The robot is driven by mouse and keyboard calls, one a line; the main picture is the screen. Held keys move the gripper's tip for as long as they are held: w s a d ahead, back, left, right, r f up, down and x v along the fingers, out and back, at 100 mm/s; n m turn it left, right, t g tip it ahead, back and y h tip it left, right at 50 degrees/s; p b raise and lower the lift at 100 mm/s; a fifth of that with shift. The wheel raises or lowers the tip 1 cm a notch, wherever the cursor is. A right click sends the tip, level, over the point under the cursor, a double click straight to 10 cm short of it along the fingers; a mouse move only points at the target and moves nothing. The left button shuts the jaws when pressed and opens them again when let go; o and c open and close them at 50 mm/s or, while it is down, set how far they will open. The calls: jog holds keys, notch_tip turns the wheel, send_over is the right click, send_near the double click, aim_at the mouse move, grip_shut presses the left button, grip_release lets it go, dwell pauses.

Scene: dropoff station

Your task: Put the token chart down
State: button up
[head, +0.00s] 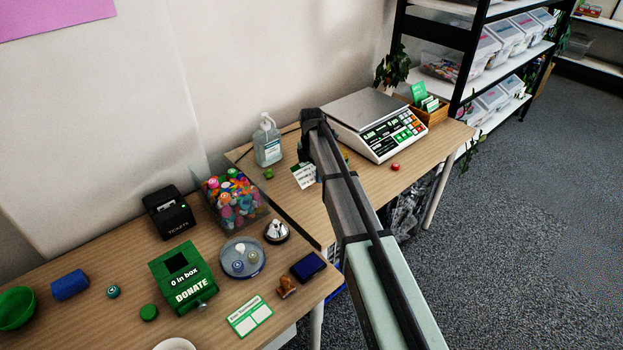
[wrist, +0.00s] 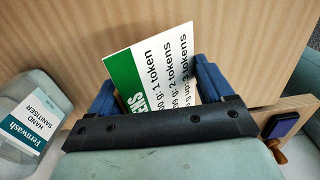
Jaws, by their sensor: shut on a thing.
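The token chart (wrist: 165,62) is a white card with a green band and printed token lines. In the wrist view it stands between the two blue fingers of my gripper (wrist: 157,84), which is shut on it. In the head view part of the chart (head: 303,175) shows just left of my arm, over the table that bears the scale. My gripper is hidden behind my arm there. I cannot tell whether the chart's lower edge touches the wood.
A sanitiser bottle (head: 267,141) stands left of the chart, with a small green cap (head: 268,174) near it. The scale (head: 376,124) stands behind right, with a red cap (head: 395,167) before it. The donate box (head: 183,279), bell (head: 277,232) and ink pad (head: 308,266) are on the nearer table.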

aim_at(312, 178)
jog(key=shift+f, duration=1.8)
jog(key=o, duration=1)
jog(key=shift+f, duration=0.1)
notch_tip(312, 178, up, 12)
jog(key=shift+r, duration=0.1)
